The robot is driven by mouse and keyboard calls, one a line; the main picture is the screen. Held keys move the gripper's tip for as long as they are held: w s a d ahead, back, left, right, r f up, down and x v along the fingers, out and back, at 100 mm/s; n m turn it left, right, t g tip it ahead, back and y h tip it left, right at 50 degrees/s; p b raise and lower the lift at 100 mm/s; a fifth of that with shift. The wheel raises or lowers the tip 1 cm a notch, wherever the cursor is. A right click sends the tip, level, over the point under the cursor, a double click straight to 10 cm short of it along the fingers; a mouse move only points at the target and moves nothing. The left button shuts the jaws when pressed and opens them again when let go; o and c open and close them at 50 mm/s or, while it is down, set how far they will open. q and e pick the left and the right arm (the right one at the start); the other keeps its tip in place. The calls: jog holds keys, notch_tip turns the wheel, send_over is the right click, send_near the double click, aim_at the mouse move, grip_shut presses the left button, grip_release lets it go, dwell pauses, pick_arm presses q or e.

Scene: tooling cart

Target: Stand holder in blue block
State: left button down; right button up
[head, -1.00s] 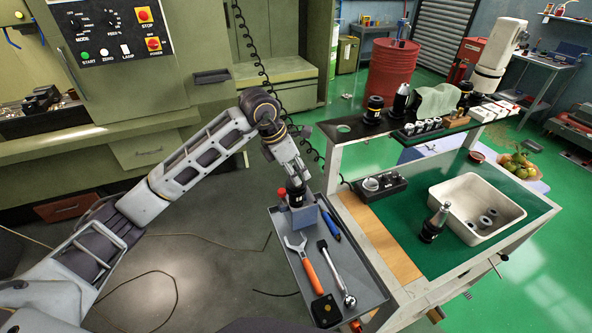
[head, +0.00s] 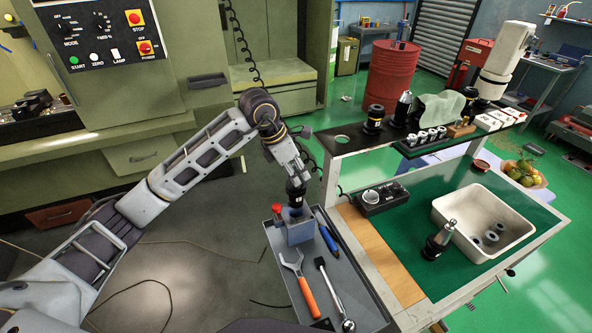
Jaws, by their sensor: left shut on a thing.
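My left gripper (head: 291,176) is shut on a black tool holder (head: 296,196). The holder is roughly upright, right at the top of the blue block (head: 300,234). I cannot tell whether its lower end is inside the block's socket or just above it. The block stands at the far end of the grey tray (head: 345,262) on the side of the cart. My right gripper is not in view.
A wrench (head: 301,280), a ratchet (head: 331,290) and a blue pen-like tool (head: 328,238) lie in the tray. A red-topped piece (head: 276,210) is beside the block. Another holder (head: 438,241) stands on the green mat (head: 410,215) by the white bin (head: 515,212). The raised shelf (head: 345,142) holds more holders.

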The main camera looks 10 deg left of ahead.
aim_at(296, 189)
pick_arm(q)
jog(key=shift+w, duration=0.1)
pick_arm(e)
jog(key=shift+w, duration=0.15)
pick_arm(q)
jog(key=shift+f, duration=0.25)
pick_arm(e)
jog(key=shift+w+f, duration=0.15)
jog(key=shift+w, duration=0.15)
pick_arm(q)
jog(key=shift+f+b, duration=0.75)
jog(key=shift+f, duration=0.6)
jog(key=shift+f+b, duration=1.05)
jog(key=shift+f, duration=1.1)
jog(key=shift+f+b, duration=0.8)
jog(key=shift+f, duration=0.2)
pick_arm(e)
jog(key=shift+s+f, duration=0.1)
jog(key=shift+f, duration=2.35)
pick_arm(q)
jog(key=shift+f, duration=0.15)
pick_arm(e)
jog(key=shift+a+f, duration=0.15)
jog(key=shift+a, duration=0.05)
pick_arm(q)
jog(key=shift+f+b, duration=0.25)
jog(key=shift+b, duration=0.1)
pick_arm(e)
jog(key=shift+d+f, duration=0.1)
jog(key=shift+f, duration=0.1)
